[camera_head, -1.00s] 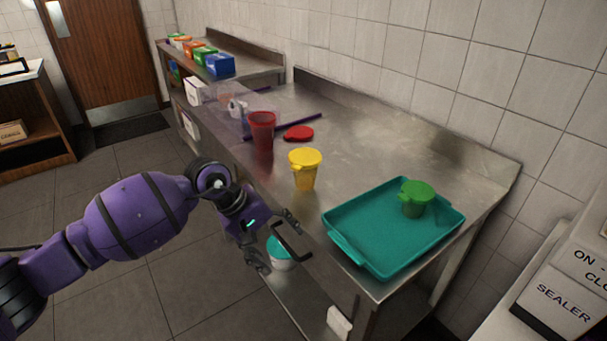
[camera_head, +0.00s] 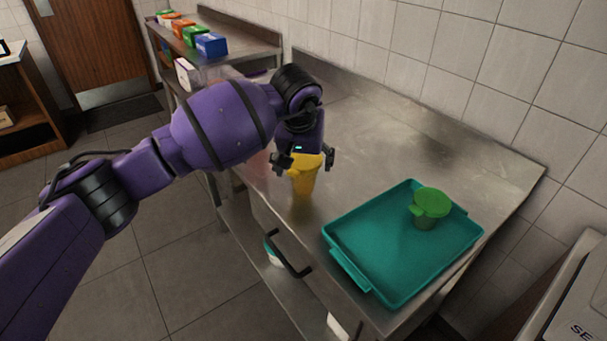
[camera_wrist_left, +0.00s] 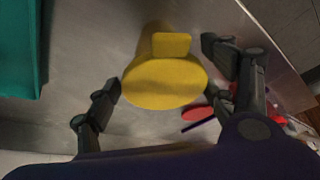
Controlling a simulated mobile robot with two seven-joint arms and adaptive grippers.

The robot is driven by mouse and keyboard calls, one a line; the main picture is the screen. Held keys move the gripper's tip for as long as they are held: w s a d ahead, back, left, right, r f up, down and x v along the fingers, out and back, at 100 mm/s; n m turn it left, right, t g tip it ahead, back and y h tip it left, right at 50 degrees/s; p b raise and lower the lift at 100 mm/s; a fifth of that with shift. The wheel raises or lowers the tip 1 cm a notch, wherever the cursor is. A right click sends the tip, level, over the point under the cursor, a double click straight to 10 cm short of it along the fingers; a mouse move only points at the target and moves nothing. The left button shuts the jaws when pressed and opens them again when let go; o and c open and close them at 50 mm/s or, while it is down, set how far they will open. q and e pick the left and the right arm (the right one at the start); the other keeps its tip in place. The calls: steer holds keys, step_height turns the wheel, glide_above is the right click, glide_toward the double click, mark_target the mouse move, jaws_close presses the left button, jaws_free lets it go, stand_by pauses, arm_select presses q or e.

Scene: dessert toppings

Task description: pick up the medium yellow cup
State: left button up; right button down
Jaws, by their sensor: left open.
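The medium yellow cup (camera_head: 303,182) stands upright on the steel table with its yellow lid on. In the left wrist view its round lid (camera_wrist_left: 165,82) with a tab shows from above. My left gripper (camera_head: 304,160) is open over the top of the cup. In the left wrist view its two fingers (camera_wrist_left: 164,72) lie on either side of the lid, with a gap visible at the left finger. The right gripper does not show.
A teal tray (camera_head: 360,283) with a green lidded cup (camera_head: 429,208) stands to the right. Red items (camera_wrist_left: 197,113) lie beyond the cup. Colored boxes (camera_head: 211,44) sit at the back left. The steel table (camera_head: 400,135) is bare behind the tray.

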arm_select(q)
steer(key=x, duration=0.4)
steer(key=shift+w+a+f, duration=0.1)
steer(key=shift+w+f, duration=0.05)
steer(key=shift+f, duration=0.15)
steer(key=shift+c, duration=0.6)
steer(key=c, duration=0.8)
steer(key=shift+c, duration=0.4)
